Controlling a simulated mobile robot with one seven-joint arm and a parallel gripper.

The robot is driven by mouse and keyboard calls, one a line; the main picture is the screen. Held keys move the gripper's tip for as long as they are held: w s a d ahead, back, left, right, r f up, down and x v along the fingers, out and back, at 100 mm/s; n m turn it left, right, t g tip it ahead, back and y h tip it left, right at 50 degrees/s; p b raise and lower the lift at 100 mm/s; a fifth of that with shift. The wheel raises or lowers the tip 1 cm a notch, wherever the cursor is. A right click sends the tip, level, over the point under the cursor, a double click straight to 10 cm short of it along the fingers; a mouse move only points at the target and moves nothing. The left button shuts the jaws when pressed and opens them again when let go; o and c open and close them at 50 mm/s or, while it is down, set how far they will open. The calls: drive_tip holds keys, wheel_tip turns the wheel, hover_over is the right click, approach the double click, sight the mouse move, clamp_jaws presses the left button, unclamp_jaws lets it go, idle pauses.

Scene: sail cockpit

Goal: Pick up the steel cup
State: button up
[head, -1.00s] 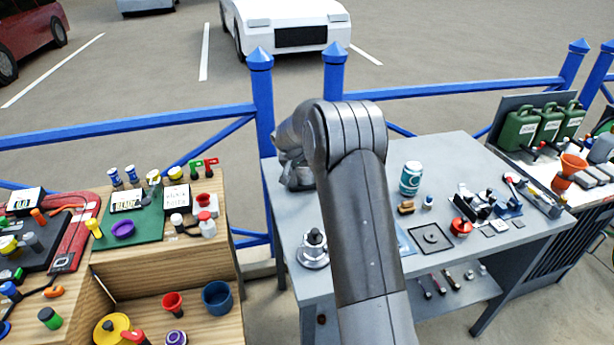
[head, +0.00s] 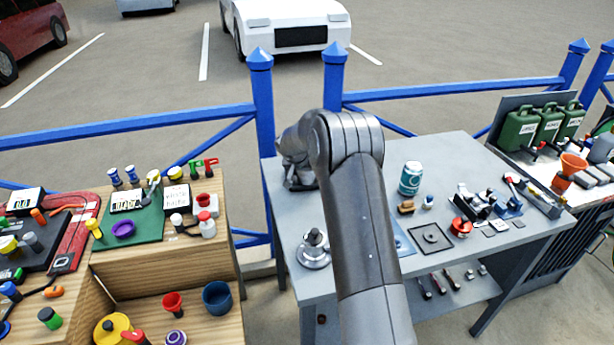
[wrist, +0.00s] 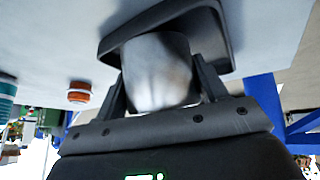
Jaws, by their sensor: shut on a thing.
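The steel cup (wrist: 158,75) is a smooth silver-grey body between the two dark fingers of my gripper (wrist: 162,80) in the wrist view. The fingers press on it from both sides, so my gripper is shut on it. A dark angular rim (wrist: 116,40) lies around the cup's far end; I cannot tell what it belongs to or whether the cup touches it. In the head view my gripper (head: 300,181) is low over the back left corner of the grey table (head: 455,165), and my arm hides most of it. The cup cannot be made out there.
On the grey table stand a silver fixture with a dark knob (head: 314,246), a teal can (head: 411,178), a red-topped item (head: 461,227) and small tools. A blue railing (head: 440,94) runs behind. A wooden bench (head: 165,262) stands left. The table's back right is clear.

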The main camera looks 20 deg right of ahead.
drive_tip(key=c, duration=0.7)
drive_tip(key=shift+r, duration=0.55)
drive_tip(key=r, duration=0.3)
drive_tip(key=shift+s+d+r, duration=0.1)
drive_tip(key=shift+d+r, duration=0.15)
drive_tip(key=shift+r, duration=0.1)
drive_tip(key=shift+s+d+r+n+t+y, duration=0.6)
drive_tip(key=shift+s+d+r+t, duration=0.25)
drive_tip(key=shift+d, duration=0.6)
drive_tip(key=shift+s+d+r+n+t+y, duration=0.4)
drive_tip(key=shift+s+d+r+n+t, duration=0.45)
drive_tip(key=shift+d, duration=0.65)
drive_tip(key=shift+s+d+r+n+t+y, duration=0.6)
drive_tip(key=shift+d+r, duration=0.45)
drive_tip(key=shift+d, duration=0.4)
